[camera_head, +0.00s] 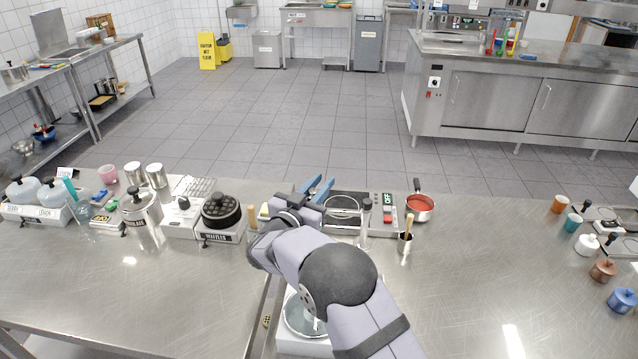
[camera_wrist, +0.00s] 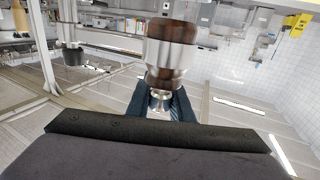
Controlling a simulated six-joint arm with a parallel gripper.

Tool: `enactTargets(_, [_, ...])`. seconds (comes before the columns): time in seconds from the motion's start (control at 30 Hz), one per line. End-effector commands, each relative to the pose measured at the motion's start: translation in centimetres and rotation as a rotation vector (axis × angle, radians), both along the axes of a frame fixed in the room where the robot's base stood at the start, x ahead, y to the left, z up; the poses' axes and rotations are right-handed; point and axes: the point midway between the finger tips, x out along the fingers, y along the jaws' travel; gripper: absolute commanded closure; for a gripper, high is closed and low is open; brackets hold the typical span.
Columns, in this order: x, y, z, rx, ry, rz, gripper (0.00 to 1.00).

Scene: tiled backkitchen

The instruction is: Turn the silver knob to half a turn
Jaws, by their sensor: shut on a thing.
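My gripper (camera_head: 322,183) is above the counter in the head view, its two blue fingers pointing away over the left part of a dark-topped appliance. In the wrist view, the blue fingers (camera_wrist: 160,108) are on either side of a small shiny silver piece, the silver knob (camera_wrist: 160,101). They are shut on it. A shiny silver-and-brown banded cylinder (camera_wrist: 172,50) rises just beyond it. In the head view my gripper and arm hide the knob, so its angle cannot be told.
A black waffle maker (camera_head: 221,210) stands left of my gripper. A utensil cup (camera_head: 405,241) and a red saucepan (camera_head: 420,207) are to the right.

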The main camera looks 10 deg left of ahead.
Motion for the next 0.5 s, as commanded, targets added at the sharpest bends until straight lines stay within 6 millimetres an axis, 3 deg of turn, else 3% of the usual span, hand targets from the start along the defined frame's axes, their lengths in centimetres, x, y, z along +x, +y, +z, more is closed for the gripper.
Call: enactTargets(0.5, [-0.51,-0.86,-0.15,0.001,-0.002,-0.273,1.00])
